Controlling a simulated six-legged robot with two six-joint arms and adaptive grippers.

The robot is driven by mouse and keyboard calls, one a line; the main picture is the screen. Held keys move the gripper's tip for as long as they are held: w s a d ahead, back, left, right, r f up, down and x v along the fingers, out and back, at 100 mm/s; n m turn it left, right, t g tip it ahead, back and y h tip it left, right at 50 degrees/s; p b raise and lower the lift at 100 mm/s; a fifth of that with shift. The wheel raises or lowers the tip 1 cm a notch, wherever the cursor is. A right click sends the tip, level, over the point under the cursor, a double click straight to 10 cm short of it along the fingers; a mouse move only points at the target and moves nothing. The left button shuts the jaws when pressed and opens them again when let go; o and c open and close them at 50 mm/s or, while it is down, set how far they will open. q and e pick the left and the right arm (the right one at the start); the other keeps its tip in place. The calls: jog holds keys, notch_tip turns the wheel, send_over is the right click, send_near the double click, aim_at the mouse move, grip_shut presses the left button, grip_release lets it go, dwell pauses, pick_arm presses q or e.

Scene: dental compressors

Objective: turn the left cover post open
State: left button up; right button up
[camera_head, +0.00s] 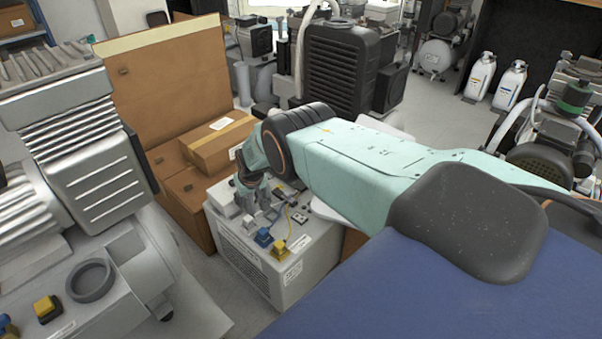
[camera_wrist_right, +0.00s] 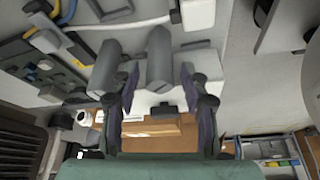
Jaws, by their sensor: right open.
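Two grey cylindrical posts stand out from a white unit in the right wrist view: one post (camera_wrist_right: 106,66) at left and a second post (camera_wrist_right: 159,55) near the middle. Which one is the left cover post I cannot tell for sure. My right gripper (camera_wrist_right: 158,76) is open. Its fingers show on both sides of the middle post, with visible gaps; the depth between them is unclear. In the head view my right gripper (camera_head: 266,208) points down over the top of the white unit (camera_head: 258,262), and it hides part of that top. My left gripper is out of view.
Blue and yellow fittings (camera_head: 270,242) sit on the unit's top near the gripper. Cardboard boxes (camera_head: 212,142) stand behind and to the left. A large grey compressor (camera_head: 85,150) fills the left side. Some grey floor (camera_head: 222,284) is clear in front.

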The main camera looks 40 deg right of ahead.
jog(key=shift+n+y, duration=0.6)
jog(key=shift+n, duration=0.9)
jog(key=shift+r+p, duration=0.3)
jog(key=p+v, duration=0.6)
jog(key=v, duration=0.2)
jog(key=s+f+m, duration=0.1)
jog(key=s+f, duration=0.1)
jog(key=s, duration=0.1)
jog(key=s+f+m+h, duration=0.1)
jog(key=s+f, duration=0.1)
jog(key=s, duration=0.2)
jog(key=s+f+h, duration=0.1)
jog(key=s+f, duration=0.1)
jog(key=s, duration=0.1)
jog(key=shift+s+a+m, duration=0.2)
jog(key=shift+a+m, duration=0.1)
jog(key=shift+m, duration=0.1)
jog(key=s+a+r+g+p, duration=0.1)
jog(key=s+a, duration=0.3)
jog(key=s, duration=0.5)
jog(key=s+a+r+g+p, duration=0.1)
jog(key=s+a+r+p, duration=0.1)
jog(key=s, duration=0.8)
jog(key=shift+a+r+y+p, duration=0.3)
jog(key=shift+a+p, duration=0.15)
jog(key=shift+a, duration=0.45)
jog(key=shift+s, duration=0.15)
